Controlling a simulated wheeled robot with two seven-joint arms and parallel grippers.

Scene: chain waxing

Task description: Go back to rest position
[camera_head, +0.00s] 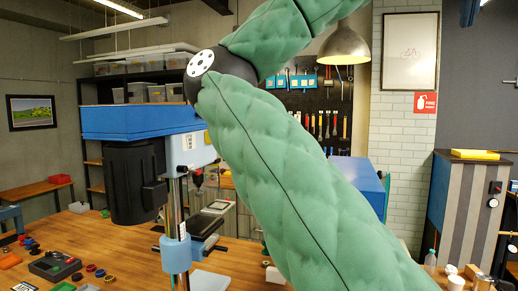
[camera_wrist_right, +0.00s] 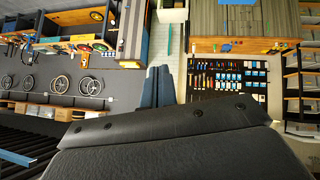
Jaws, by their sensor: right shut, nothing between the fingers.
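My right arm, in green padding, crosses the head view from the bottom right to the top, bent at a black joint with a white disc. Its hand is out of that view. In the right wrist view the dark body of my right gripper (camera_wrist_right: 165,130) fills the bottom, with bolts along its edge. It is shut and holds nothing, and no object touches it. My left gripper is in neither view.
A blue drill press (camera_head: 140,122) stands on the wooden bench (camera_head: 120,250) behind my right arm. Small parts and a dark box (camera_head: 55,265) lie at the bench's left. A lamp (camera_head: 341,45) hangs near the raised arm. A tool board (camera_wrist_right: 228,82) shows in the wrist view.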

